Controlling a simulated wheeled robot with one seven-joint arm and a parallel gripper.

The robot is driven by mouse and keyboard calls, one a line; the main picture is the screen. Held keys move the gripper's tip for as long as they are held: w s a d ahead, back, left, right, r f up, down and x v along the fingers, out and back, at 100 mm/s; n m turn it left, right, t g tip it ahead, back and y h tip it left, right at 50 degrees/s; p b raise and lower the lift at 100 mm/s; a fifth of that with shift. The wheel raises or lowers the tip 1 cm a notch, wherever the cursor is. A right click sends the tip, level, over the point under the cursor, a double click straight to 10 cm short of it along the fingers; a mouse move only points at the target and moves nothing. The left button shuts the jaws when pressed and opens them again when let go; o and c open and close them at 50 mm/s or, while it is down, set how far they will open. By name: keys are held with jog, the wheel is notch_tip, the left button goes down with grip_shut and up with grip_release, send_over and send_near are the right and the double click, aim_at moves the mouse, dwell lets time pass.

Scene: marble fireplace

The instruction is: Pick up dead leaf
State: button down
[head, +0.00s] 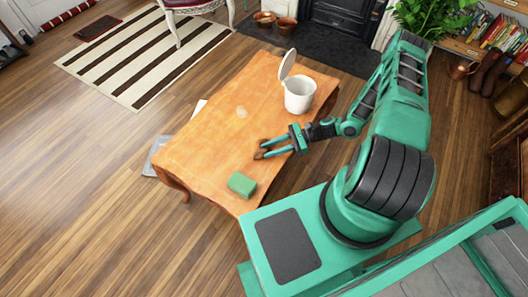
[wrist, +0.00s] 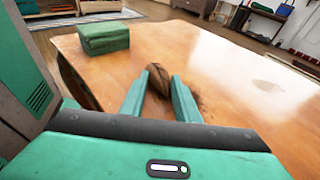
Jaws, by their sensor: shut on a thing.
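The dead leaf (wrist: 158,76) is brown and ribbed. In the wrist view it sits between the fingertips of my gripper (wrist: 158,88), which is shut on it. In the head view my gripper (head: 268,149) is over the right part of the wooden table, with the brown leaf (head: 259,153) at its tips. The leaf is at or just above the tabletop; I cannot tell which. Part of it is hidden by the fingers.
A green sponge-like block (head: 241,184) lies near the table's front edge. A white bin (head: 299,97) with its lid raised stands at the table's far right. A faint pale spot (head: 241,112) marks the wooden table (head: 205,140), whose left part is clear.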

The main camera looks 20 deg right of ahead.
jog(key=shift+s+f, duration=0.1)
notch_tip(320, 180, up, 4)
jog(key=shift+r, duration=0.25)
jog(key=s+a+r, duration=0.6)
jog(key=s, duration=0.3)
jog(key=shift+s+a+r, duration=0.25)
jog(key=shift+a+r, duration=0.05)
